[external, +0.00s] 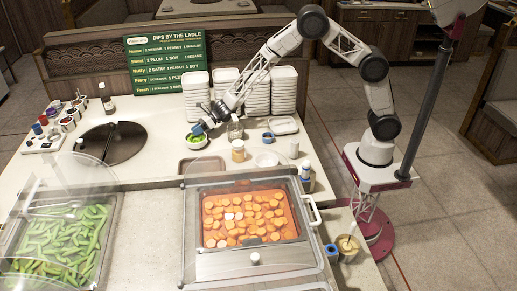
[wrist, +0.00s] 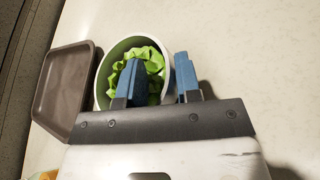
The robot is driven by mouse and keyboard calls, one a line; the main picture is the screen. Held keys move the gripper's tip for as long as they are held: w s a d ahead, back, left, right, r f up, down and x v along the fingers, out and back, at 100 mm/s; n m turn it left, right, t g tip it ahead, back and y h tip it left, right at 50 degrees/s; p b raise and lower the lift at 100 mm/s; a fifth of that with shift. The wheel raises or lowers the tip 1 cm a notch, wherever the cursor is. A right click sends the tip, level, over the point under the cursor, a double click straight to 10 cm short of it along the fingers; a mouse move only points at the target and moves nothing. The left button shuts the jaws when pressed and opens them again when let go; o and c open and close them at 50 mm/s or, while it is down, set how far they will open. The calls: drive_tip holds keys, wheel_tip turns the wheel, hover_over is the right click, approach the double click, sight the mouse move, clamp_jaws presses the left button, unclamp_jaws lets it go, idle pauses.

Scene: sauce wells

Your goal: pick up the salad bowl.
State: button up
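The salad bowl (wrist: 107,68) is a round white bowl with green leaves in it. In the external view the bowl (external: 197,146) stands on the white counter beneath my gripper (external: 201,128). In the wrist view my gripper (wrist: 158,77) has two blue fingers set apart. One finger overlaps the leaves inside the bowl and the other is at the outer right side, so the fingers straddle the right part of the rim. A gap shows between them and the rim. The finger tips' exact depth against the wall is hard to tell.
A brown tray (wrist: 67,85) lies just left of the bowl in the wrist view. Stacks of white containers (external: 285,92) stand behind my gripper. A jar (external: 238,151) and a glass (external: 235,131) are close on the right. A covered pan of orange slices (external: 248,219) is in front.

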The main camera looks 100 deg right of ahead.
drive_tip(key=shift+f, duration=0.1)
clamp_jaws()
drive_tip(key=shift+s+f, duration=0.1)
wheel_tip(320, 180, up, 10)
idle(0.6)
idle(0.5)
